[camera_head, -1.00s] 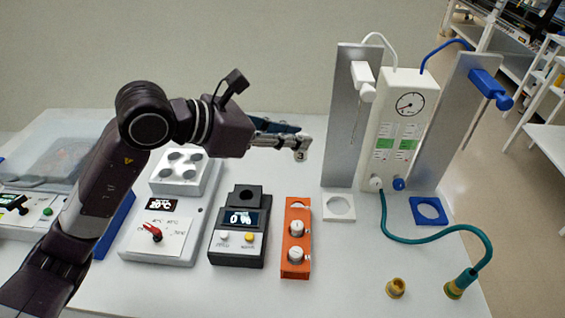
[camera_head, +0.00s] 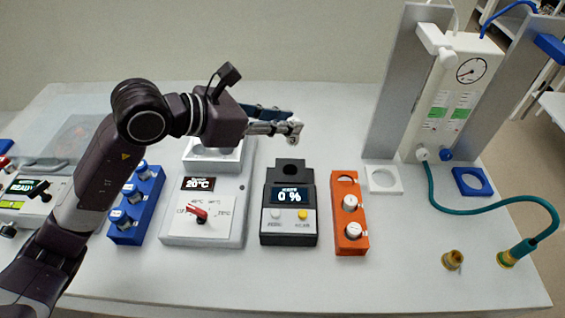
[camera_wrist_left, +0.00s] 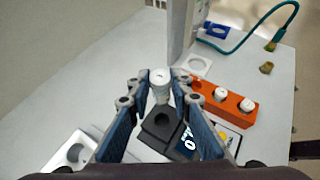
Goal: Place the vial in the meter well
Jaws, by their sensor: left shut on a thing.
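My left gripper (camera_head: 294,128) is shut on a small white-capped vial (camera_head: 295,124) at its fingertips. The vial also shows between the fingers in the left wrist view (camera_wrist_left: 159,82). In the wrist view the vial appears over the meter's far edge, apart from the well. My right gripper is not in view.
An orange rack (camera_head: 346,215) with white-capped vials stands right of the meter. A white heating unit (camera_head: 210,205) and a blue rack (camera_head: 137,205) stand to the left. A gauge stand (camera_head: 455,95), a teal hose (camera_head: 490,207) and a brass fitting (camera_head: 453,260) are on the right.

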